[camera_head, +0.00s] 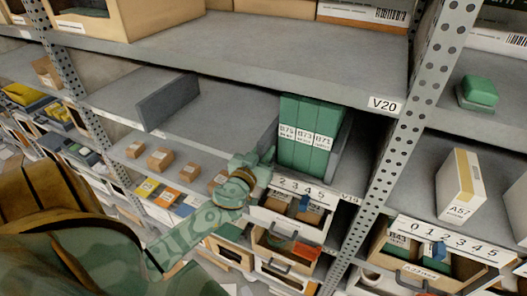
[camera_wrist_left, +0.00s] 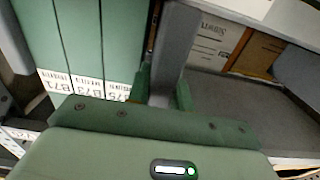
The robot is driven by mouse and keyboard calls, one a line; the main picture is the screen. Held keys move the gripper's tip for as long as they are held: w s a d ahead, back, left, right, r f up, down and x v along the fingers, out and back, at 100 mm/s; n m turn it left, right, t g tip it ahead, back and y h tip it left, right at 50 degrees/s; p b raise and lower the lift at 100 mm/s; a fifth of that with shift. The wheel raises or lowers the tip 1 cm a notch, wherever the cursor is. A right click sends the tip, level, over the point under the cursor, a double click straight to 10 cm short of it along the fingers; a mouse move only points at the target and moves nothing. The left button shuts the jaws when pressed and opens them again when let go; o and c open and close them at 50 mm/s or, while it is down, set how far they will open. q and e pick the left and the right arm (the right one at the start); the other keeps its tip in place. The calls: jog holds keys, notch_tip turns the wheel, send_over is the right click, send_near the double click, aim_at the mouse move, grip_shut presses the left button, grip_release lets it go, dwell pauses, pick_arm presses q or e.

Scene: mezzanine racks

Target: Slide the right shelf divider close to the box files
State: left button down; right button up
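Three green box files (camera_head: 308,135) labelled B75, B73 and B71 stand upright side by side on the middle shelf. A grey shelf divider (camera_head: 268,141) stands just left of them, with a narrow gap showing in the left wrist view, where the divider (camera_wrist_left: 176,48) is beside the files (camera_wrist_left: 85,45). My left gripper (camera_head: 262,162) is at the divider's front edge. In the left wrist view its fingers (camera_wrist_left: 163,92) lie on both sides of the divider and appear closed on it. My right gripper is in neither view.
Another grey divider (camera_head: 167,102) stands farther left, with bare shelf (camera_head: 222,112) between. A grey panel (camera_head: 345,145) is right of the files. A perforated upright (camera_head: 410,125) and the shelf above (camera_head: 250,45) bound the space. Small boxes and drawers lie below.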

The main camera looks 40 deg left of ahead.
pick_arm(q)
jog(key=shift+w+d, duration=0.2)
jog(key=shift+d, duration=0.55)
jog(key=c, duration=1.5)
grip_release()
jog(key=shift+o, duration=1.3)
jog(key=shift+d, duration=0.1)
jog(key=b+v, duration=0.4)
jog(key=v, duration=1.2)
jog(key=shift+s+b, duration=0.15)
jog(key=shift+b, duration=0.15)
